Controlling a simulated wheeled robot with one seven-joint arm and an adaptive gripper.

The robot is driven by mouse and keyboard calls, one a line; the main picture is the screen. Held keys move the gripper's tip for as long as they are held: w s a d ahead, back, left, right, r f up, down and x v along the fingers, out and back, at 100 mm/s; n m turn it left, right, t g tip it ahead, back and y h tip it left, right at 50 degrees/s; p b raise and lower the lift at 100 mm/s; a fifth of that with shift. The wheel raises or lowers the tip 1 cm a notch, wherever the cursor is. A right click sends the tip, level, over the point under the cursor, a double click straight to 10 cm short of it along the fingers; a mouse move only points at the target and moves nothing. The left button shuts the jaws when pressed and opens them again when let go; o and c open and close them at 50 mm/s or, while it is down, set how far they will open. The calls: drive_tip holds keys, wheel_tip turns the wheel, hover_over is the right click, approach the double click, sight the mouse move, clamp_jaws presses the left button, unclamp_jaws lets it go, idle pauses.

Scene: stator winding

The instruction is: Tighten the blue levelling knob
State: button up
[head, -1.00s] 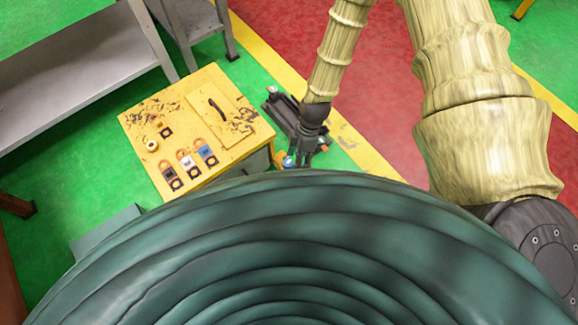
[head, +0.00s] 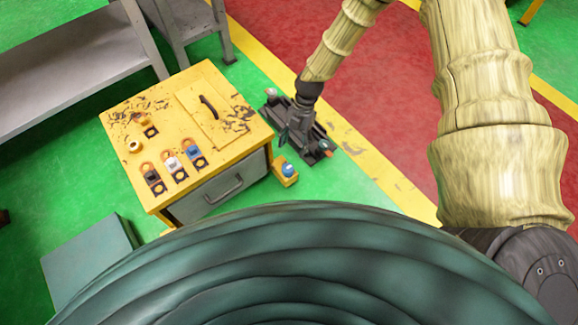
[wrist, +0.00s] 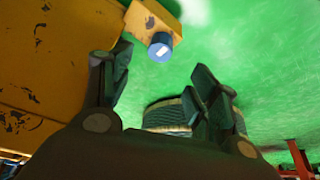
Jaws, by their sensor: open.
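The blue levelling knob (head: 287,169) sits on a small yellow block (head: 285,179) at the right side of the yellow cabinet (head: 225,150). In the wrist view the blue knob (wrist: 160,48) has a white mark and sits at the end of the yellow block (wrist: 150,18). My gripper (head: 297,125) is above and behind the knob in the head view, apart from it. In the wrist view my gripper (wrist: 163,70) has its fingers spread and nothing between them. The knob shows beyond the fingertips, between their two sides. How far away it is cannot be told.
A grey bench (head: 70,60) stands at the left. Green floor right of the knob is clear.

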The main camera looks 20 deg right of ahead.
sight(288, 167)
drive_tip(key=b+x, duration=0.3)
drive_tip(key=x, duration=0.6)
drive_tip(key=shift+a+f, duration=0.1)
drive_tip(key=shift+f, duration=0.2)
drive_tip(key=c, duration=1)
